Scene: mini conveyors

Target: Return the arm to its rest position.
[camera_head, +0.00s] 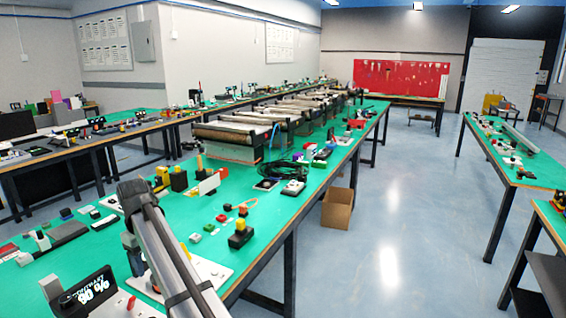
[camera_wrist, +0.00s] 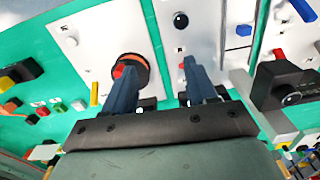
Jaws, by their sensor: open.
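My gripper (camera_wrist: 157,66) is open in the wrist view, with its two blue-grey fingers apart and nothing between them. The fingers point over white panels on the green bench top. The left finger overlaps a round black-and-orange knob (camera_wrist: 136,66) with a red part on a white panel (camera_wrist: 90,42). I cannot tell whether it touches. The right finger lies over a second white panel (camera_wrist: 205,38) with a black ball (camera_wrist: 181,20).
Around the gripper are a black device with a lens (camera_wrist: 284,86), a blue block (camera_wrist: 243,30) and a yellow-and-black button (camera_wrist: 20,74). Farther along the bench are small conveyors (camera_head: 230,130) and black cables (camera_head: 285,170). A cardboard box (camera_head: 337,208) stands on the open floor.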

